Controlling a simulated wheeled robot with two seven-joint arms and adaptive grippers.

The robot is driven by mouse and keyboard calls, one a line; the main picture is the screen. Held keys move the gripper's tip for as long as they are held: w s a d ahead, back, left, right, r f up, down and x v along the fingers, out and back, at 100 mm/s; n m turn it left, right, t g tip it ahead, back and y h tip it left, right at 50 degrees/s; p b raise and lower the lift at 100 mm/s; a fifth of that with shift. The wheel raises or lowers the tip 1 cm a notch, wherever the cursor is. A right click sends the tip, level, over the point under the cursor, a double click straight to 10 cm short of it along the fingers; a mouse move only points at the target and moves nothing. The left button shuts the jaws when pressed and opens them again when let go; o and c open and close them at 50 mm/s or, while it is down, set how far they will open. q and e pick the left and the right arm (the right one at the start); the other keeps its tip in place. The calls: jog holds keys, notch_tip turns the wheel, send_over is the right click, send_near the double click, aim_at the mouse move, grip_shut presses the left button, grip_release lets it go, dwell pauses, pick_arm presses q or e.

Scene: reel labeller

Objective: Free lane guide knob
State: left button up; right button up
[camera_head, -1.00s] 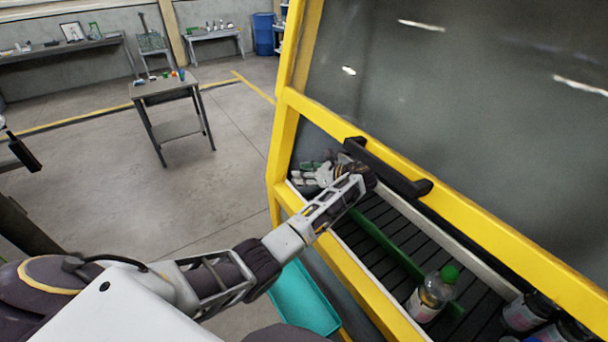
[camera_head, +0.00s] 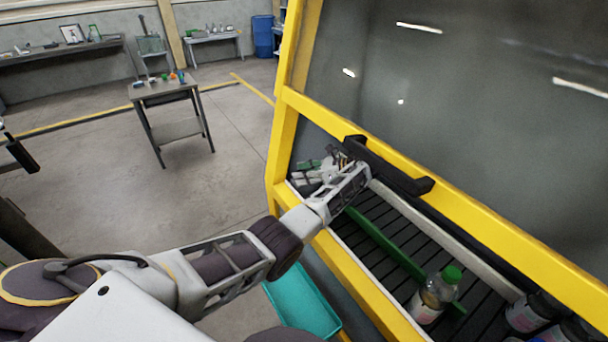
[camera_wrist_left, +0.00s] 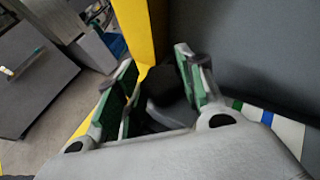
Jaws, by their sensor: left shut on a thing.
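The black lane guide knob (camera_wrist_left: 165,88) shows in the left wrist view between the green-padded fingers of my left gripper (camera_wrist_left: 158,80). The gripper is shut on it, and the fingers hide part of the knob. In the head view my left gripper (camera_head: 322,168) is at the far left end of the conveyor, under the yellow-framed window, and the knob cannot be made out there. The green lane guide (camera_head: 395,248) runs along the dark slatted conveyor (camera_head: 375,212). My right gripper is not in view.
A black handle (camera_head: 390,168) on the yellow frame (camera_head: 470,205) is close above my left wrist. A bottle with a green cap (camera_head: 437,290) stands on the conveyor, with dark jars (camera_head: 527,313) to its right. A teal tray (camera_head: 303,300) is below the machine's front edge.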

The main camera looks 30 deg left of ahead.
pick_arm(q)
jog(key=shift+f+n+g+h+b, duration=0.1)
jog(key=shift+n+g+h+b, duration=0.4)
jog(key=shift+n+g, duration=0.65)
dwell(0.5)
jog(key=o, duration=0.7)
jog(key=shift+o, duration=0.2)
jog(key=shift+w, duration=0.1)
jog(key=shift+w+d+r, duration=0.1)
jog(key=shift+r, duration=0.15)
jog(key=shift+w+d+r, duration=0.1)
jog(key=shift+d+r, duration=0.05)
jog(key=shift+r, duration=0.45)
jog(key=shift+s+a+r, duration=0.2)
jog(key=shift+a+r, duration=0.05)
jog(key=shift+r, duration=0.2)
notch_tip(320, 180, up, 8)
jog(key=shift+f, duration=0.25)
